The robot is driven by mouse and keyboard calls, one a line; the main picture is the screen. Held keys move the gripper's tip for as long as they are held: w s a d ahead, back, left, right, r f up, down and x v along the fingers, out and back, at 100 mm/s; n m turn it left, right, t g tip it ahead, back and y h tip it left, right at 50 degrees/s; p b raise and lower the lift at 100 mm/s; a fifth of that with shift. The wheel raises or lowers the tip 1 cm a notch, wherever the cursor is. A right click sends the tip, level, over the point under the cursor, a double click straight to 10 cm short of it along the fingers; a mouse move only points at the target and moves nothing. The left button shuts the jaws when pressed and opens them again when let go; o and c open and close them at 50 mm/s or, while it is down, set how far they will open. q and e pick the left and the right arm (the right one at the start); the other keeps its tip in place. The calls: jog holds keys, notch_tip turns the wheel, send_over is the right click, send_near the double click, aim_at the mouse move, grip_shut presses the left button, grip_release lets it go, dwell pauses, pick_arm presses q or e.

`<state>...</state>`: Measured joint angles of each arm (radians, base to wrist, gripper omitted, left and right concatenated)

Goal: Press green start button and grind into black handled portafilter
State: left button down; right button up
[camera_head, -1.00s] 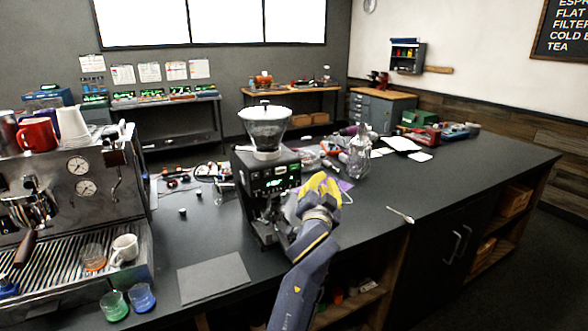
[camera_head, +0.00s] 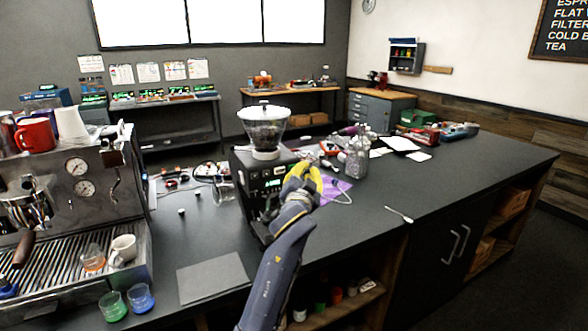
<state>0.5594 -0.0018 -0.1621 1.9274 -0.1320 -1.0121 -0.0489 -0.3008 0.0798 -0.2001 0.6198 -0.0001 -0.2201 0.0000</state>
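The black grinder (camera_head: 246,164) stands on the dark counter with a clear hopper of beans (camera_head: 265,128) on top. Its front panel shows a small green-lit display (camera_head: 277,183); I cannot pick out the green start button for certain. I cannot make out a black-handled portafilter. My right gripper is not in view.
The espresso machine (camera_head: 75,215) stands at left, with a brown handle (camera_head: 24,248) and cups. A green glass (camera_head: 113,305) and a blue glass (camera_head: 140,297) are by its front. A grey mat (camera_head: 212,275) lies before the grinder.

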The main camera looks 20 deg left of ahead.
pick_arm(q)
jog(key=shift+w+a, duration=0.25)
jog(key=shift+a, duration=0.05)
jog(key=shift+w+a, duration=0.15)
dwell(1.5)
jog(key=shift+w+a, duration=0.15)
jog(key=shift+w+a, duration=0.25)
jog(key=shift+a, duration=0.05)
dwell(1.2)
jog(key=shift+s+d, duration=0.1)
jog(key=shift+d, duration=0.05)
jog(key=shift+s+d, duration=0.45)
jog(key=shift+d, duration=0.1)
jog(key=s+d, duration=0.3)
jog(key=shift+s+d, duration=0.2)
jog(key=shift+s, duration=0.05)
dwell(0.6)
